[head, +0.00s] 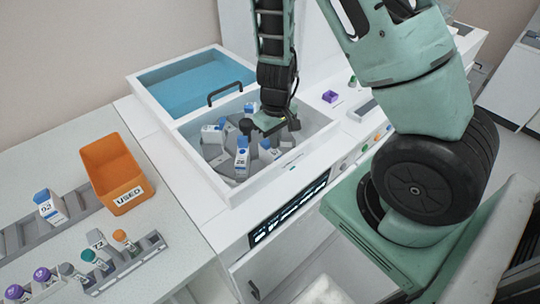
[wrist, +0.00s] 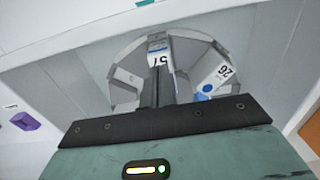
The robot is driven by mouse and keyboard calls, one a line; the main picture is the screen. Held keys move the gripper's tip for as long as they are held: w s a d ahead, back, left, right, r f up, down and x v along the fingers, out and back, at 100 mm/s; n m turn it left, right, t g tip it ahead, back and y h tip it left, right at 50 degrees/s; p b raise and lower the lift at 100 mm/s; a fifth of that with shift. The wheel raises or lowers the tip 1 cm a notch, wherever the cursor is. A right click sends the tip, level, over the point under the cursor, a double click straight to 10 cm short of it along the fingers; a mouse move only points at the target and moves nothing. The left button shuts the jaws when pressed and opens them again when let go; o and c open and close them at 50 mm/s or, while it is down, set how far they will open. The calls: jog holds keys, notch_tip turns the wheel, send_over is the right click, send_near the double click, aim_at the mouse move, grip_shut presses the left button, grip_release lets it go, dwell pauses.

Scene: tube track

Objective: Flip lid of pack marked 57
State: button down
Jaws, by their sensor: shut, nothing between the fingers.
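The pack marked 57 (wrist: 158,48) is a small white carton in the round grey rotor, at the top middle of the wrist view. Its number appears upside down there. My gripper (wrist: 158,76) is shut and empty, its dark fingers pointing at this pack and covering its lower part. I cannot tell whether they touch it, nor how its lid stands. In the head view my gripper (head: 264,129) is down inside the white bay over the rotor. Which pack there bears 57 is not readable.
A second pack (wrist: 214,77) with a blue cap sits to the right in the rotor. The white bay walls (head: 236,194) surround the packs. A blue-topped cover (head: 190,82) with a black handle stands behind. An orange USED bin (head: 108,170) and tube racks lie left.

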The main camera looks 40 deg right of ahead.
jog(key=shift+f+b, duration=1.1)
jog(key=shift+f, duration=0.1)
jog(key=shift+r, duration=0.15)
jog(key=shift+r+p, duration=0.4)
jog(key=shift+w+p, duration=0.3)
jog(key=shift+w, duration=0.25)
dwell(0.8)
jog(key=shift+w+r+p, duration=0.35)
jog(key=shift+r+p, duration=0.3)
dwell(0.9)
jog(key=shift+w+r+p, duration=0.55)
jog(key=shift+w+p, duration=0.15)
jog(key=shift+p, duration=0.05)
dwell(1.4)
jog(key=shift+s+r, duration=0.1)
jog(key=shift+s, duration=0.05)
